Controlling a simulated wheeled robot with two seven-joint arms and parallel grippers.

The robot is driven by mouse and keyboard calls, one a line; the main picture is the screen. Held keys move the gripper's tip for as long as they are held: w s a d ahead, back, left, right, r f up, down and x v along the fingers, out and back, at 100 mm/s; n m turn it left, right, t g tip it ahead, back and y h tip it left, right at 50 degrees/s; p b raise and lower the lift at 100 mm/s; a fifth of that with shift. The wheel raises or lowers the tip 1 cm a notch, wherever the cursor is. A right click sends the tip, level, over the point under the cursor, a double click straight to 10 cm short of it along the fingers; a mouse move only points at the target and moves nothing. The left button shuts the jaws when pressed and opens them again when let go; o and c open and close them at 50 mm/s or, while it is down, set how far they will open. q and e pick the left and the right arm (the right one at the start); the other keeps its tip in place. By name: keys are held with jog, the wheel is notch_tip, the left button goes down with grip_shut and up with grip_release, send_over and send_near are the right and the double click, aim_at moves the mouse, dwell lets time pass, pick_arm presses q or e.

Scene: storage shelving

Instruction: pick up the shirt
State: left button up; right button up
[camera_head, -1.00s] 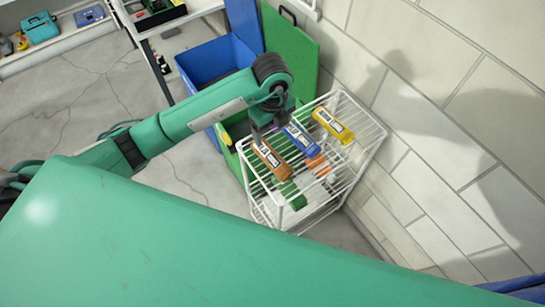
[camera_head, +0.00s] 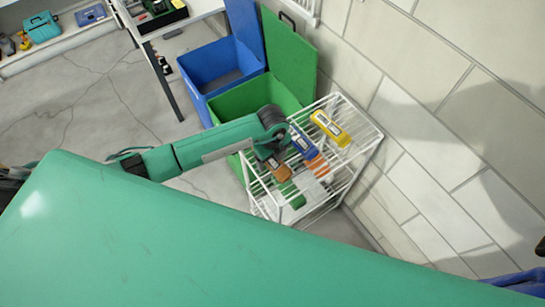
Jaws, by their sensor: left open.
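I cannot make out a shirt for certain. A bit of blue material (camera_head: 528,279) shows at the lower right edge, too cut off to identify. My left gripper (camera_head: 268,158) is open and points down over the white wire rack, close to a brown box (camera_head: 281,172) and partly covering it. Whether it touches the box is unclear. My right gripper cannot be made out.
The white wire rack (camera_head: 366,148) holds a yellow box (camera_head: 331,128), a blue box (camera_head: 301,141) and other items, beside a tiled wall. An open green bin (camera_head: 245,100) and an open blue bin (camera_head: 212,66) stand behind. Shelving (camera_head: 62,42) is at the upper left.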

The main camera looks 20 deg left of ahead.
pick_arm(q)
jog(key=shift+f, duration=0.25)
jog(key=c, duration=1.1)
jog(key=shift+r, duration=0.15)
jog(key=shift+c, duration=0.2)
